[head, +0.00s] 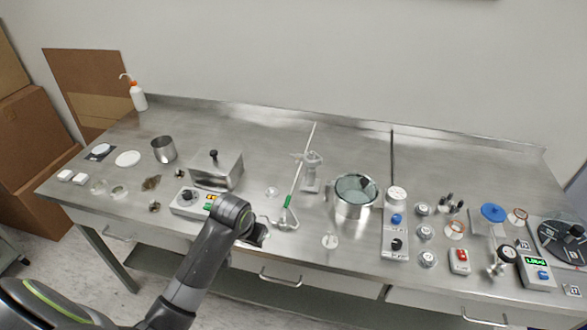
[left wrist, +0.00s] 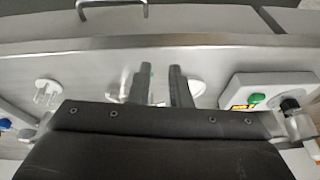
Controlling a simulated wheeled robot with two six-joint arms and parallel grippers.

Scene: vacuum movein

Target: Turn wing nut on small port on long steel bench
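My left gripper (head: 260,238) is low over the front edge of the long steel bench (head: 250,130), beside the foot of a rod stand (head: 284,222). In the left wrist view its two dark fingers (left wrist: 160,75) are apart, with no object clearly held between them. Bright metal parts show beside both fingers. A small pale disc-shaped fitting (head: 329,241) lies right of the gripper; it also shows in the left wrist view (left wrist: 47,92) with upright prongs. I cannot tell for certain which fitting is the small port, and no wing nut is clearly visible. My right gripper is out of view.
A control box (head: 187,202) with a green button stands left of the gripper, partly behind my arm. A metal box (head: 217,170) and a glass-topped steel pot (head: 355,205) stand farther back. Gauges and fittings crowd the right side. The bench's back strip is mostly clear.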

